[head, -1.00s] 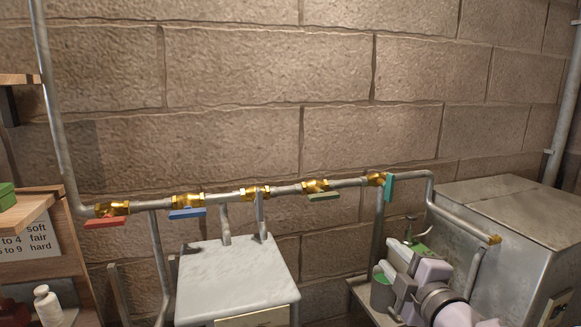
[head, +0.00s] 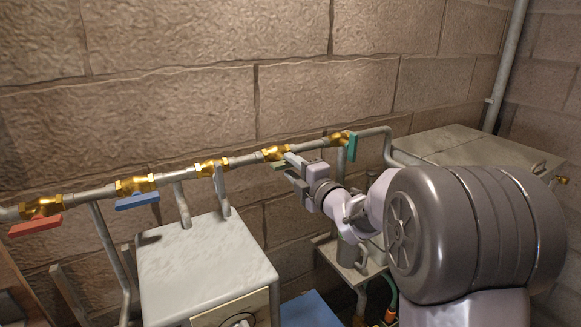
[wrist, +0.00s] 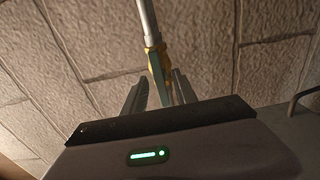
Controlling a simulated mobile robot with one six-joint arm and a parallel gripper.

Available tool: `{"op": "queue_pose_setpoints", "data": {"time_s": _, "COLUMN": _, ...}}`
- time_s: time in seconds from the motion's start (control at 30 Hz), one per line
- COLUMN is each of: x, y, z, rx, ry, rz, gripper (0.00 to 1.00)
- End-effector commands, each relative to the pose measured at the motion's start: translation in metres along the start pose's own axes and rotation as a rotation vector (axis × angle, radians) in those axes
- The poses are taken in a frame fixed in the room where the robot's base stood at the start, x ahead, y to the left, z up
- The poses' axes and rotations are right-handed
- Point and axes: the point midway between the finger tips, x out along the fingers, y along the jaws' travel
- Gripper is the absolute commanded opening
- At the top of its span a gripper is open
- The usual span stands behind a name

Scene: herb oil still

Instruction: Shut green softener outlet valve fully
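The green valve is a brass body (head: 275,153) on the wall pipe with an olive-green lever (head: 279,166), which lies roughly along the pipe. My gripper (head: 291,167) is at this lever, reaching in from the right. In the wrist view the green lever (wrist: 159,82) runs between my two open fingers (wrist: 160,95), one on each side. The left finger stands clear of it; whether the right one touches cannot be told. The lever's near end is hidden behind the gripper body.
On the same pipe are a red-lever valve (head: 36,227), a blue-lever valve (head: 137,202) and a teal-lever valve (head: 352,147), the last close to my gripper's right. A white-topped box (head: 205,262) stands below the pipe. A metal tank (head: 455,147) is at the right.

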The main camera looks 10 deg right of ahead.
Motion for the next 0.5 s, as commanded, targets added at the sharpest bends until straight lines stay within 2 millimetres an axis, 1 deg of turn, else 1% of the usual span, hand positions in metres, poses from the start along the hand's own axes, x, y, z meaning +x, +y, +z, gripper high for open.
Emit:
{"op": "queue_pose_setpoints", "data": {"time_s": 0.1, "x": 0.0067, "y": -0.0001, "z": -0.0005, "rx": 0.000, "ry": 0.001, "rz": 0.000, "gripper": 0.34}}
{"op": "queue_pose_setpoints", "data": {"time_s": 0.33, "x": 0.0074, "y": 0.0000, "z": -0.0003, "rx": 0.000, "ry": 0.000, "rz": 0.000, "gripper": 0.34}}
{"op": "queue_pose_setpoints", "data": {"time_s": 0.37, "x": 0.0074, "y": 0.0000, "z": -0.0003, "rx": 0.000, "ry": 0.000, "rz": 0.000, "gripper": 0.30}}
{"op": "queue_pose_setpoints", "data": {"time_s": 0.5, "x": 0.0072, "y": 0.0000, "z": -0.0002, "rx": 0.000, "ry": 0.000, "rz": 0.000, "gripper": 0.03}}
